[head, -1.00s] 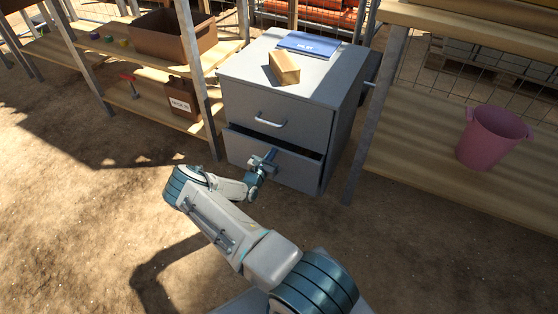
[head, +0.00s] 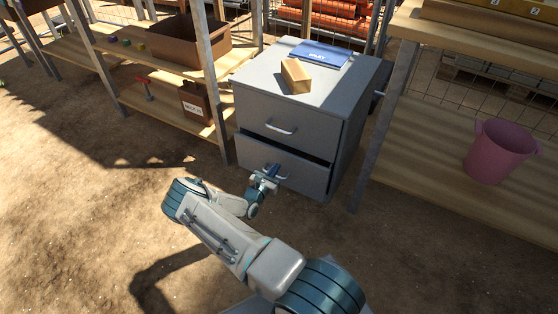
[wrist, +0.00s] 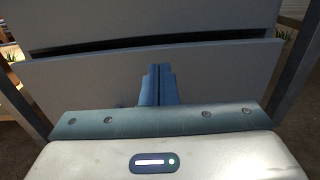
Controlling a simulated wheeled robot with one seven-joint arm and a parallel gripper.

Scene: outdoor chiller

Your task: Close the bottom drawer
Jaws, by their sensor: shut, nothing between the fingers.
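The bottom drawer (head: 305,175) of the grey cabinet (head: 340,115) stands slightly open, with a dark gap along its top edge. In the wrist view, its front panel (wrist: 220,72) spans the picture with the dark gap above it. My gripper (head: 270,173) is at the drawer front, near its handle, which is mostly hidden behind it. In the wrist view, the fingers (wrist: 159,80) are shut together with nothing between them, pointing at the panel. I cannot tell whether they touch it. The top drawer (head: 285,125) with its silver handle (head: 281,129) is shut.
A cardboard-coloured block (head: 295,75) and a blue folder (head: 320,54) lie on the cabinet top. A wooden shelf with boxes (head: 195,105) stands close on the left. Another shelf with a pink bucket (head: 498,151) stands on the right. Open dirt ground (head: 90,220) lies in front.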

